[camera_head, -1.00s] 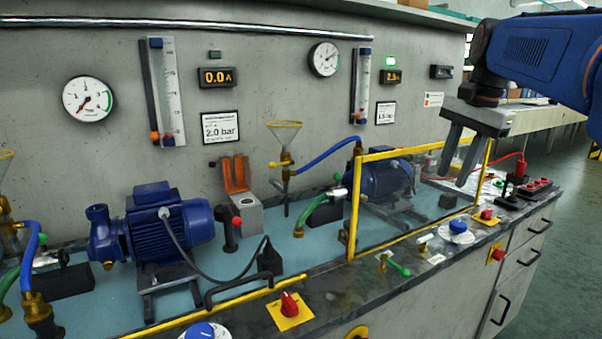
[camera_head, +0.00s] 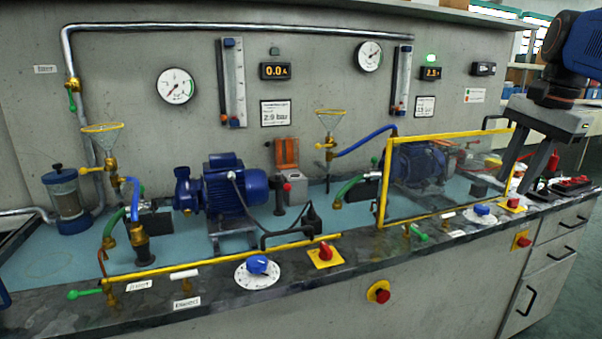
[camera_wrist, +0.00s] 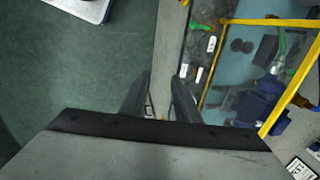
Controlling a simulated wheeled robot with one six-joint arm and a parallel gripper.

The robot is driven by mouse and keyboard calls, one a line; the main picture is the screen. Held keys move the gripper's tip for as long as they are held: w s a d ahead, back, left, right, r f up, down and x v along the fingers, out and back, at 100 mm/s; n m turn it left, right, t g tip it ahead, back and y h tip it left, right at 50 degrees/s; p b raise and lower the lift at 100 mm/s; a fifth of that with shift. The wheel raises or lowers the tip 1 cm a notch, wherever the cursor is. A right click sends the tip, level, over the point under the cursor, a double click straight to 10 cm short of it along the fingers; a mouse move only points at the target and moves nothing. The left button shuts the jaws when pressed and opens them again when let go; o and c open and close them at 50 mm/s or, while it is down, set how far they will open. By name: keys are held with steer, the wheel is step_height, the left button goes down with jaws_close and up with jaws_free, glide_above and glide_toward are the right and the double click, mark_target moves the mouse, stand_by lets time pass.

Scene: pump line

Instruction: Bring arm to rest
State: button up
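My arm (camera_head: 582,62) reaches in from the upper right of the head view. It is blue with dark joints and a grey gripper body. My gripper (camera_head: 523,178) points down with its two dark fingers apart and nothing between them. In the head view it appears in front of the right end of the yellow-framed guard; I cannot tell the exact gap. In the wrist view my gripper (camera_wrist: 158,82) shows two fingers with a gap. Green floor and the bench edge lie beyond them.
The pump bench (camera_head: 150,310) fills the lower head view. The yellow-framed clear guard (camera_head: 448,216) encloses the right pump. A left blue pump (camera_head: 228,190), a red knob (camera_head: 325,251) and a blue dial (camera_head: 257,265) are along it. Green floor is open at the right.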

steer(key=s+a+f+n+t, duration=0.1)
steer(key=s+a+f+n, duration=0.3)
steer(key=f, duration=0.5)
steer(key=s+a+f+n+t, duration=0.1)
steer(key=s+a+f+n, duration=0.4)
steer(key=s+f, duration=0.2)
steer(key=s+a+f+n, duration=0.5)
steer(key=f, duration=0.6)
steer(key=shift+s+a+f+t+h, duration=0.25)
steer(key=shift+s+f+t+h, duration=0.05)
steer(key=shift+f+t+h, duration=0.1)
steer(key=shift+r, duration=0.1)
